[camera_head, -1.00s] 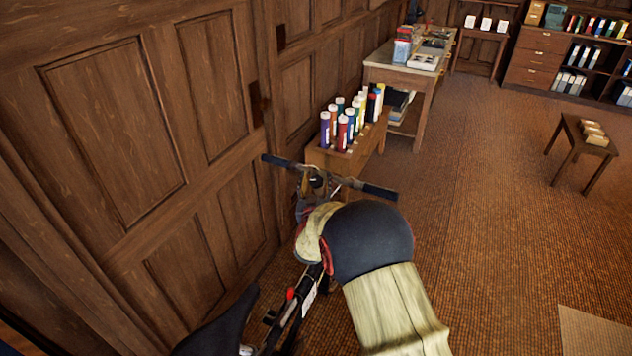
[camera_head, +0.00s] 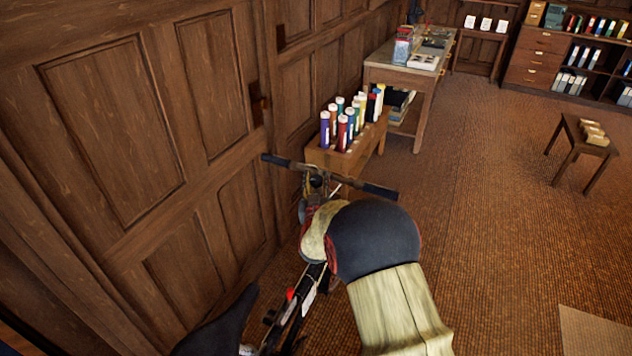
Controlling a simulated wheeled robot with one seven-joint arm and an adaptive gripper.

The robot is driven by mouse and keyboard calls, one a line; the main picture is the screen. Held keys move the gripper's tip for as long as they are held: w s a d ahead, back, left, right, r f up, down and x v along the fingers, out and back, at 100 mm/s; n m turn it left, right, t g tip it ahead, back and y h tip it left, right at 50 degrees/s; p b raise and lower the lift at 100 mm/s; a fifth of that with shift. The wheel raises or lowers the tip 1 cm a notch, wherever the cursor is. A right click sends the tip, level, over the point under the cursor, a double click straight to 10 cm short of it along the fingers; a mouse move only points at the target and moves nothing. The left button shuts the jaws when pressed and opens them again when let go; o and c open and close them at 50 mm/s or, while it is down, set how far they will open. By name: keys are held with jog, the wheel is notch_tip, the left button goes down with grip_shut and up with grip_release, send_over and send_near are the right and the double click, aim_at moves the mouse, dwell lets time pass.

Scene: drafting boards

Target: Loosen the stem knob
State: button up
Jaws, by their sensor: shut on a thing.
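A bicycle leans close to the panelled wall, with its dark handlebar (camera_head: 375,190) across the middle and its black saddle (camera_head: 222,325) at the bottom. My arm, black and cream, comes up from the bottom and covers much of the front of the bicycle. My gripper (camera_head: 312,206) is at the stem just below the handlebar, small and mostly hidden by my wrist. It is shut at the stem knob. The knob itself is hidden, so its turn cannot be seen.
The wooden wall (camera_head: 110,120) stands close on the left. A wooden box with several coloured tubes (camera_head: 342,128) is just beyond the handlebar. A desk (camera_head: 400,75) stands behind it. A low stool (camera_head: 583,145) is at the right. The carpet between is clear.

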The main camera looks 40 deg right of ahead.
jog(key=shift+n+t+y+b, duration=0.4)
jog(key=shift+n+y, duration=0.2)
jog(key=o, duration=1.2)
jog(key=shift+c, duration=0.2)
jog(key=v, duration=1.2)
